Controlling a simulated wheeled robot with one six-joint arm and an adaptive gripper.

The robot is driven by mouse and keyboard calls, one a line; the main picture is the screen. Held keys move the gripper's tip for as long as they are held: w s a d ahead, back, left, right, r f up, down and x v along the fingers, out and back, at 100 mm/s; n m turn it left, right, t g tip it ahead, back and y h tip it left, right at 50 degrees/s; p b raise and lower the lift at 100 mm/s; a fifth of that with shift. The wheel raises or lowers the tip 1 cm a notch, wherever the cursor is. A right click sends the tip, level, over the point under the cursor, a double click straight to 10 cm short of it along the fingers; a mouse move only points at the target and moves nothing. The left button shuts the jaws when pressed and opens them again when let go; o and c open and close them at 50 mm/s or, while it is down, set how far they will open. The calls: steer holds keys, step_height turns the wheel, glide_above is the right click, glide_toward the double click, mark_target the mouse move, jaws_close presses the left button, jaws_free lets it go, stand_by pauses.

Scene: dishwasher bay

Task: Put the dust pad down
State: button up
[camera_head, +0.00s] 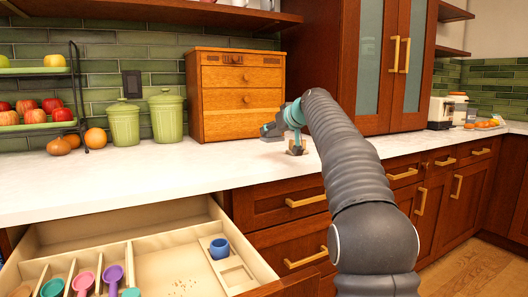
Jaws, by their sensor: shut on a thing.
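My gripper (297,143) is at the far end of my arm, low over the white counter, in front of the right edge of the wooden drawer box. It is small in view and partly hidden by my own wrist. It is shut on a small tan-brown thing, which I take to be the dust pad (297,150). The pad is at or just above the counter top (235,161); I cannot tell whether it touches.
A wooden drawer box (240,100) and green canisters (124,123) stand against the tiled wall. A fruit rack (37,129) is at left. An open drawer (165,264) with scoops and a blue cup (219,248) sticks out below. The counter's front middle is clear.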

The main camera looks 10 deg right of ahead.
mark_target(264, 137)
steer(key=a+f, duration=0.1)
steer(key=a, duration=0.2)
steer(key=shift+a+f, duration=0.1)
steer(key=shift+f, duration=0.3)
steer(key=shift+f+b, duration=0.7)
steer(key=shift+f, duration=1.3)
steer(key=shift+f, duration=0.15)
steer(key=o, duration=1.4)
steer(key=shift+c, duration=0.2)
steer(key=shift+r, duration=0.25)
steer(key=b+v, duration=0.2)
steer(key=v, duration=0.9)
steer(key=shift+s+d, duration=0.25)
steer(key=shift+s, duration=0.1)
